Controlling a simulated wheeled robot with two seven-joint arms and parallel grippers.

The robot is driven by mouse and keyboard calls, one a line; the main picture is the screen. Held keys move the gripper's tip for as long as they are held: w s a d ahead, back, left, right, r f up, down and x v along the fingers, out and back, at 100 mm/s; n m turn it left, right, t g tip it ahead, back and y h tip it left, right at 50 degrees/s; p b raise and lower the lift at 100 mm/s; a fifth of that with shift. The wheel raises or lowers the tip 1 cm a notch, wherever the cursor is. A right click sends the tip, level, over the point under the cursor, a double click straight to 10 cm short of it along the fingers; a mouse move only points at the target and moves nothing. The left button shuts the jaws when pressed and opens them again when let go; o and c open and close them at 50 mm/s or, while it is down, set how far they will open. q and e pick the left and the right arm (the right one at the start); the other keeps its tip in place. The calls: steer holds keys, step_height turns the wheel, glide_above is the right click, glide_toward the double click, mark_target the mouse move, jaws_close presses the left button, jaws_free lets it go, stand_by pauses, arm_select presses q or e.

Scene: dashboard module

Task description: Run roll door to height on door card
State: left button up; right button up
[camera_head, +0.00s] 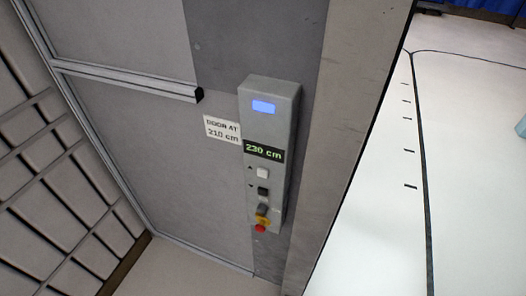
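A grey control box (271,150) is mounted on the wall and looks tilted in the view. Its display (263,152) reads "230 cm" in green. A blue lit panel (263,106) is above the display. Below are a white button (263,173) beside an up mark, a black button (263,190) beside a down mark, a dark and yellow control (263,213) and a red button (260,228). The white door card (222,130) left of the box reads "DOOR AT 210 cm". Neither of my grippers is in view.
A horizontal metal rail (130,80) with a black end cap sticks out left of the card. A ribbed panelled surface (50,190) fills the left side. A wall edge (350,130) stands right of the box. Pale open floor (475,170) with dark lines lies beyond it.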

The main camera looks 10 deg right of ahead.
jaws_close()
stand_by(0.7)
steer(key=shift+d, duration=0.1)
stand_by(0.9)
